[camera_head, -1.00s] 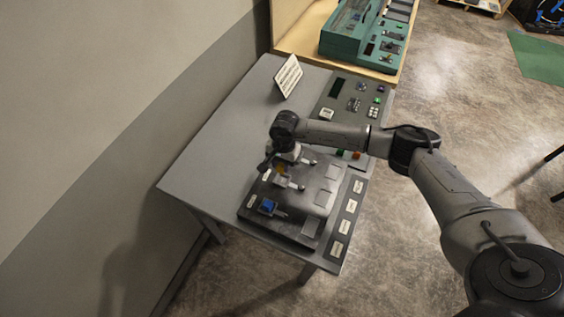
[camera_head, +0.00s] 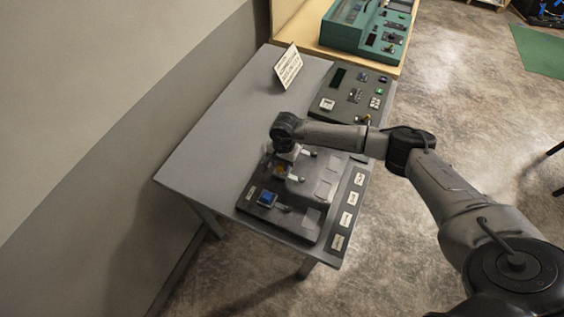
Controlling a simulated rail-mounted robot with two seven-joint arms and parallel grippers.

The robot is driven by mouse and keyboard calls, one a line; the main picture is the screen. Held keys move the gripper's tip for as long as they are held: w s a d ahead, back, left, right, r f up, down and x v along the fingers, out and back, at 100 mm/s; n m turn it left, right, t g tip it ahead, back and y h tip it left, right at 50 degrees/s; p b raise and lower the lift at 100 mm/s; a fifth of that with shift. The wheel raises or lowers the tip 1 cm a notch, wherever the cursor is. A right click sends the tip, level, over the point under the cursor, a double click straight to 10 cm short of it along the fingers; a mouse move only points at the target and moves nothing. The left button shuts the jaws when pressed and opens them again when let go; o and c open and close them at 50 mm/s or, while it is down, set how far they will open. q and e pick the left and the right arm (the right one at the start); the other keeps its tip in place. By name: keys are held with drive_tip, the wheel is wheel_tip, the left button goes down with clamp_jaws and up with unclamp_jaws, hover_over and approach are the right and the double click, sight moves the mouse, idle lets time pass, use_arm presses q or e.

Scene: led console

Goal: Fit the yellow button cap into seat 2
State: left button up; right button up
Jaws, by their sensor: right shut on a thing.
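My right gripper (camera_head: 281,163) reaches over the dark console panel (camera_head: 309,220) from the right, pointing down. It is shut on the yellow button cap (camera_head: 281,171), of which only a small patch shows among the fingers. The cap is at the panel's raised part, behind a blue button (camera_head: 267,198). The seat below it is hidden by the gripper, and I cannot tell whether the cap touches it. The seat numbers are too small to read. My left gripper is not in view.
The panel stands on a grey table (camera_head: 215,135) with a strip of white labels (camera_head: 345,219) at its right. A small sign (camera_head: 288,65) and a second control panel (camera_head: 347,93) stand farther back. A green console (camera_head: 345,30) is beyond. The table's left side is clear.

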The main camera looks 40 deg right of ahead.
drive_tip(key=shift+f, duration=0.15)
idle(0.6)
drive_tip(key=shift+f+b, duration=0.45)
drive_tip(key=shift+b, duration=0.2)
drive_tip(key=shift+f+b, duration=0.35)
drive_tip(key=shift+b, duration=0.05)
idle(0.4)
drive_tip(key=shift+f, duration=0.15)
idle(0.3)
drive_tip(key=o, duration=1)
drive_tip(key=shift+d+r, duration=0.1)
drive_tip(key=shift+r, duration=0.45)
drive_tip(key=r, duration=0.4)
drive_tip(key=d+r+b, duration=0.1)
drive_tip(key=r, duration=0.3)
drive_tip(key=r+b, duration=0.1)
drive_tip(key=r, duration=0.3)
drive_tip(key=shift+w+d+r, duration=0.2)
drive_tip(key=shift+w+r, duration=0.1)
